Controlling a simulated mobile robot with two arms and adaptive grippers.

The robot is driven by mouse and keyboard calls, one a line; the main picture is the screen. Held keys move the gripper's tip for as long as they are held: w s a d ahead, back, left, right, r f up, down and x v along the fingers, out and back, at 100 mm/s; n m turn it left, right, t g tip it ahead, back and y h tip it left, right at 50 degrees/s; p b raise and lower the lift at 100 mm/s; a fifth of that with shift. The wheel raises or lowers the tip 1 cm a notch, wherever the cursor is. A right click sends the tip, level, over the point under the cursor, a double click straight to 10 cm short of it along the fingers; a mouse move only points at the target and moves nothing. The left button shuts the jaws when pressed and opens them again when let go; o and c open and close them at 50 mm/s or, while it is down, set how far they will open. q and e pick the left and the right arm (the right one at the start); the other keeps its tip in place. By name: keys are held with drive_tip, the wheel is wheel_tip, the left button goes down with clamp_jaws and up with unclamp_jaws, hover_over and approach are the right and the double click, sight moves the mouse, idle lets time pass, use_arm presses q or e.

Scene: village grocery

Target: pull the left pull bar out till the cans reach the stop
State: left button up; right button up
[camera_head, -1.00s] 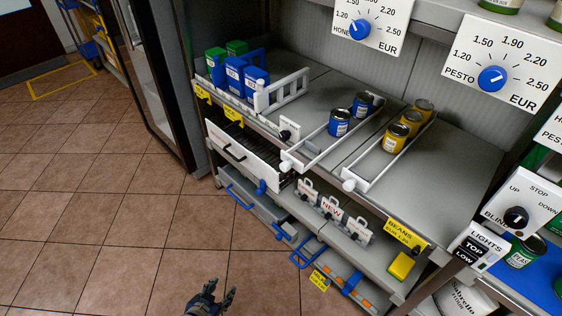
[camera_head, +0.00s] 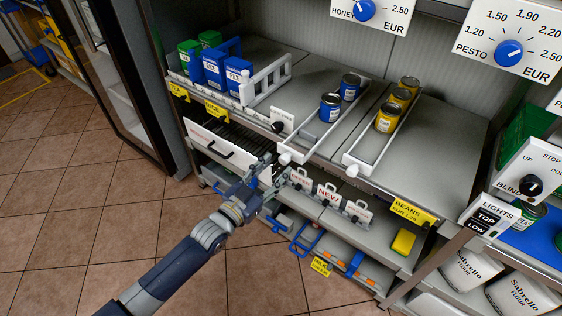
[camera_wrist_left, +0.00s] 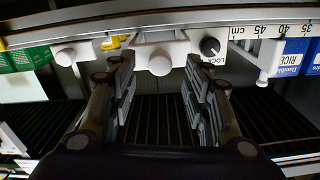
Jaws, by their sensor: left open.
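The left pull bar (camera_head: 290,157) is a white frame with a round knob at its front end, jutting past the shelf edge. Two blue cans (camera_head: 330,107) stand in its lane, well back from the front. My left gripper (camera_head: 270,172) is open and empty, just in front of and below the knob. In the left wrist view the left bar's knob (camera_wrist_left: 160,62) lies ahead, between the lines of the two open fingers (camera_wrist_left: 158,92), apparently untouched. My right gripper is not in view.
The right pull bar (camera_head: 351,170) with yellow cans (camera_head: 388,118) is close to the right. A lock dial (camera_head: 280,125) and a white rack with blue rice boxes (camera_head: 238,76) stand left. A white drawer front (camera_head: 219,144) and tagged holders (camera_head: 328,194) lie below.

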sight(282, 162)
use_arm(q)
drive_tip(key=x, duration=0.2)
drive_tip(key=shift+w+d, duration=0.15)
drive_tip(key=shift+w, duration=0.1)
drive_tip(key=shift+w+d, duration=0.35)
drive_tip(key=shift+w, duration=0.1)
clamp_jaws()
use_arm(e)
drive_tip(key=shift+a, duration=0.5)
use_arm(q)
drive_tip(key=shift+s+a, duration=0.15)
drive_tip(key=shift+s, duration=0.05)
drive_tip(key=p+v, duration=0.7)
drive_tip(key=v, duration=1.3)
drive_tip(key=shift+s+a+p, duration=0.2)
drive_tip(key=shift+s+p, duration=0.05)
drive_tip(key=shift+p, duration=0.1)
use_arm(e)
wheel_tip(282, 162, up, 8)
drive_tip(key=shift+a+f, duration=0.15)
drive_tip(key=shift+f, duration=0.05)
